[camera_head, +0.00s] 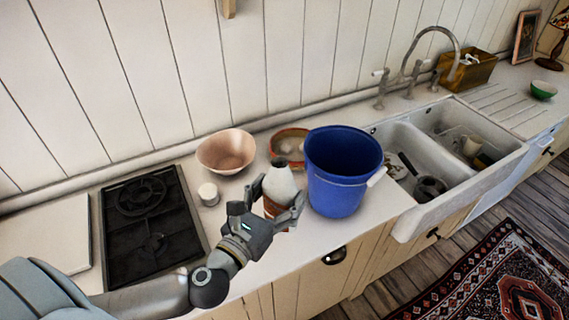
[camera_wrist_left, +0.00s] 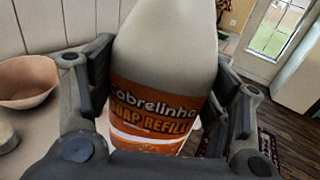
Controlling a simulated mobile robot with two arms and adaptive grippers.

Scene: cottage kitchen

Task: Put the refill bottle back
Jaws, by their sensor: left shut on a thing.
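The refill bottle (camera_head: 280,184) is white with a dark cap and an orange label. My left gripper (camera_head: 280,205) is shut on it, a finger on each side, near the counter's front edge. The bottle stands upright, just left of the blue bucket. In the left wrist view the bottle (camera_wrist_left: 163,75) fills the middle, its orange label reading "SOAP REFILL" between the fingers (camera_wrist_left: 160,100). I cannot tell whether its base touches the counter. My right gripper is not in view.
A blue bucket (camera_head: 340,190) stands close right of the bottle. A pink bowl (camera_head: 227,151), a brown-rimmed bowl (camera_head: 290,135) and a small white jar (camera_head: 208,194) are behind it. A black hob (camera_head: 150,235) lies left, a double sink (camera_head: 440,145) right.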

